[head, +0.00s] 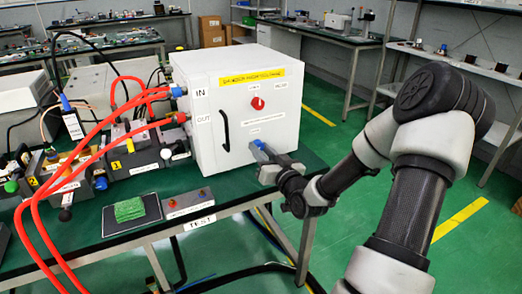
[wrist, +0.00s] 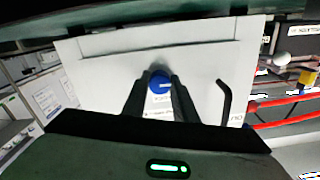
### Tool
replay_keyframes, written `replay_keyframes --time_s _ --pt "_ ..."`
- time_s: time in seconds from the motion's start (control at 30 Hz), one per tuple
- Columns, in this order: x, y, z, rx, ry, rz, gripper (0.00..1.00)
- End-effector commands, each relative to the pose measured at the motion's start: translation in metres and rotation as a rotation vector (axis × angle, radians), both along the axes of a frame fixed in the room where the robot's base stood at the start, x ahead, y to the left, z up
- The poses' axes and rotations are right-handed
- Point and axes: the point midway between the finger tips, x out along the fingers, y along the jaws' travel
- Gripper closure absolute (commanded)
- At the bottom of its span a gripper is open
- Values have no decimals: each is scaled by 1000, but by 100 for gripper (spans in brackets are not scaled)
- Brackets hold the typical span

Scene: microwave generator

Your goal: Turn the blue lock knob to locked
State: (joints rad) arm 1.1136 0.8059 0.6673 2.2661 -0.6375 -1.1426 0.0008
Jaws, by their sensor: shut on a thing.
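The white box (head: 230,80) stands on the green bench with its front face toward me. The blue lock knob (wrist: 160,82) shows between my fingertips in the wrist view; a bit of blue (head: 258,145) shows at the lower right of the box front in the head view. My gripper (wrist: 158,86) is shut on the blue knob, one finger on each side. A light pointer mark shows on the knob. The label beside it is too small and partly hidden to read. A red knob (head: 257,103) sits above it on the same face.
A black door handle (head: 225,130) is left of my gripper in the head view. Red cables (head: 100,150) run from the box's left side. A black tray with a green block (head: 129,210) and a small button box (head: 188,204) lie in front.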

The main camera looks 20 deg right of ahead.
Motion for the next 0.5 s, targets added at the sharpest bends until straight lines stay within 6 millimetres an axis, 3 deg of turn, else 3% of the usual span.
replay_keyframes --time_s 0.27,0.5 --pt "0 0 1 47 3 0 97" --pt "0 1 2 194 8 -1 97"
